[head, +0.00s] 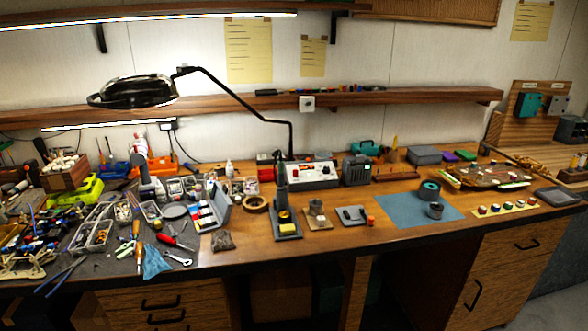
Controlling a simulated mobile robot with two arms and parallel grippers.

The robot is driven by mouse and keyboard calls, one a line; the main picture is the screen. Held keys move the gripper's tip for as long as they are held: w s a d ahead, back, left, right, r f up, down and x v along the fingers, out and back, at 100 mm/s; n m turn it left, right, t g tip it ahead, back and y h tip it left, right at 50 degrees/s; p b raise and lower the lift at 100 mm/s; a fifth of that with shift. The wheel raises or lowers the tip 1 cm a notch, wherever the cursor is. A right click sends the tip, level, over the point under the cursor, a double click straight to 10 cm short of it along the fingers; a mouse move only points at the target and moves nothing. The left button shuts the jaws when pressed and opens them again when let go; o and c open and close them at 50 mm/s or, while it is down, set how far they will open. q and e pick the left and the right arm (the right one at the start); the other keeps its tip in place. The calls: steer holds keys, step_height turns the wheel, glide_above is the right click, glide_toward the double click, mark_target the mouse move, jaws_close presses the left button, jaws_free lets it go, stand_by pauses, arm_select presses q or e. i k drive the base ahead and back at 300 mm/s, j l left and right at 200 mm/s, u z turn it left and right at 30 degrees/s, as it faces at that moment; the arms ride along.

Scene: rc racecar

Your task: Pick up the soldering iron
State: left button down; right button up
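A dark upright soldering iron holder (281,196) stands near the middle of the workbench, on a grey base with a yellow sponge (286,217). The soldering iron seems to sit upright in this holder, but it is too small and dark to tell apart from it. A white control box with a red display (308,175), which looks like the soldering station, is just behind it. Neither of my grippers is in view.
The wooden bench (340,246) is cluttered with tools on the left. A magnifier lamp (137,91) hangs over the back left. A tape roll (256,204) is left of the holder; a small grey tray (352,215) and blue mat (398,211) are right.

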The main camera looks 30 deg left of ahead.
mark_target(281, 186)
steer(key=u, duration=1.05)
